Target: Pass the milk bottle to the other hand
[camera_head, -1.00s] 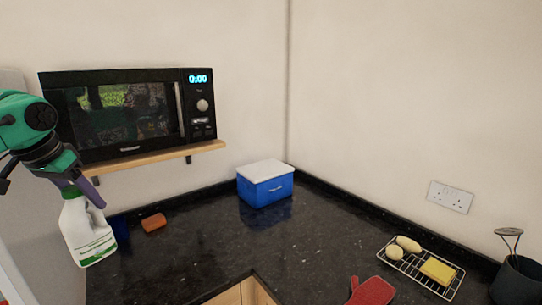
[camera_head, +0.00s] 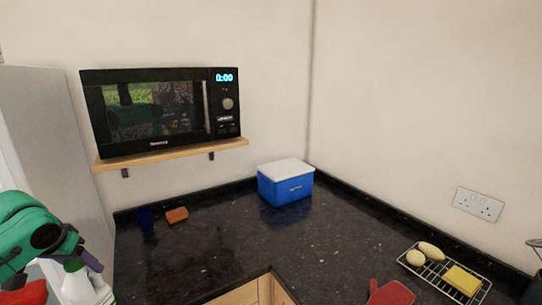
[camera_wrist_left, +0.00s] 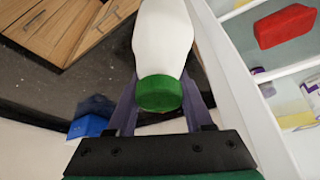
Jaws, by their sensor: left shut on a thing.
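The milk bottle is white with a green cap. In the head view the bottle (camera_head: 74,286) is at the lower left, cut off by the bottom edge. My left gripper (camera_head: 86,262) is shut on it near the cap. In the left wrist view the bottle (camera_wrist_left: 163,38) hangs between the purple fingers of my left gripper (camera_wrist_left: 160,100), with its cap towards the palm. The bottle's far end is out of frame. My right gripper is in neither view.
A dark counter (camera_head: 200,255) holds a blue box (camera_head: 286,188), an orange block (camera_head: 177,215), a wire rack (camera_head: 424,258) and a red item (camera_head: 391,293). A microwave (camera_head: 155,110) sits on a wall shelf. An open fridge with shelves (camera_wrist_left: 288,72) is beside the bottle.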

